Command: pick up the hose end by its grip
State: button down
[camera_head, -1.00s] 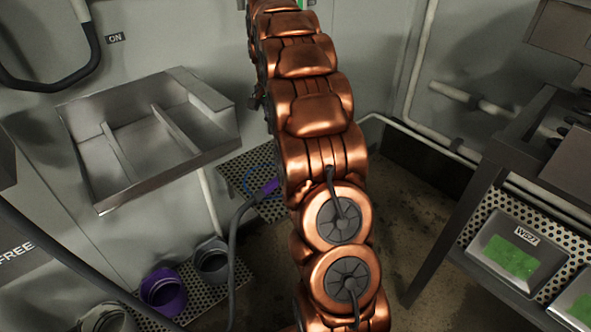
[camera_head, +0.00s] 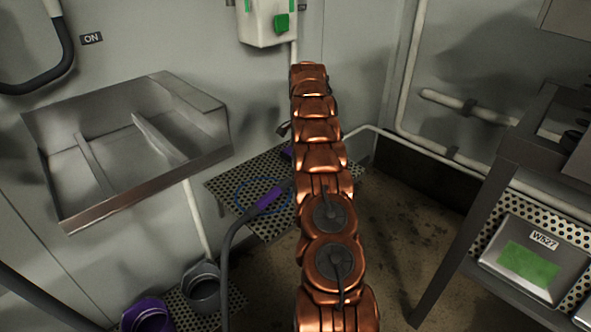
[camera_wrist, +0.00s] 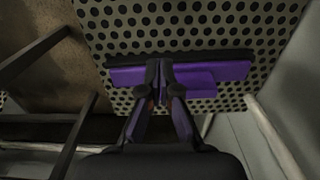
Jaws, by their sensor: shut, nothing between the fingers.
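The hose (camera_head: 226,255) rises from the lower left of the head view and bends over to its purple grip (camera_head: 270,198), which lies on a perforated shelf (camera_head: 225,185). In the head view my arm hides most of the gripper.
A grey cup (camera_head: 202,288) and a purple cup (camera_head: 148,314) stand on a lower perforated shelf. A white box with a green button (camera_head: 268,22) is on the back wall. A dark rack (camera_head: 470,220) stands at right.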

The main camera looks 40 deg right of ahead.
notch_tip(320, 180, down, 9)
jog(key=shift+f+b, duration=0.1)
jog(key=shift+b, duration=0.5)
jog(key=shift+a+f, duration=0.2)
jog(key=shift+f, duration=0.1)
jog(key=shift+a+r, duration=0.1)
jog(key=shift+a, duration=1.75)
